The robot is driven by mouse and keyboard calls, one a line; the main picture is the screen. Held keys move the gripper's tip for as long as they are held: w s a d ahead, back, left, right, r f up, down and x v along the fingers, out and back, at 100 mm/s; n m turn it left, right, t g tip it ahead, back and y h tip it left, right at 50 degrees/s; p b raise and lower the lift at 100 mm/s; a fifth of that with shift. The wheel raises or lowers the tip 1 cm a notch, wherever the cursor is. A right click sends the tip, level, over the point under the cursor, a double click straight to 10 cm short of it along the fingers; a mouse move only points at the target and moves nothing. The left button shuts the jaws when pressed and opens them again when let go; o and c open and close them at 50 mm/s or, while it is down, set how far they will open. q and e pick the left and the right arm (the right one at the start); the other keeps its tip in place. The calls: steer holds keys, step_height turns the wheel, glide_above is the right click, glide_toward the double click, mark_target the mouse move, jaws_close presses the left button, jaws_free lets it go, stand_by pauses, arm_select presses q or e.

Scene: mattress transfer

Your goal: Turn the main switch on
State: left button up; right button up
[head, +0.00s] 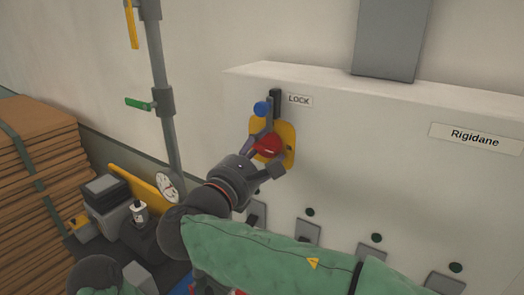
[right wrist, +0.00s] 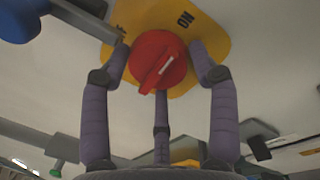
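The main switch is a red rotary knob (head: 267,147) on a yellow plate (head: 289,135) on the white cabinet's face. In the right wrist view the red knob (right wrist: 158,62) has a raised grip with a white mark, and the plate (right wrist: 218,35) reads ON at upper right. My right gripper (head: 264,160) is at the knob, with two fingers beside it and a third below. In the right wrist view its fingertips (right wrist: 161,65) are very close to the knob; I cannot tell whether they press on it. My left gripper is not in view.
A blue-ended lever (head: 262,108) stands beside the LOCK label (head: 299,100), close above the knob. Below are several grey switches with green dots (head: 310,212). A pipe (head: 160,90) with a green handle, a gauge (head: 167,187) and stacked brown sheets (head: 40,165) lie left.

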steer(key=shift+o, duration=1.1)
steer(key=shift+f, duration=0.15)
steer(key=r+v, duration=0.1)
steer(key=v, duration=1.1)
steer(key=shift+f, duration=0.4)
steer(key=shift+w, duration=0.1)
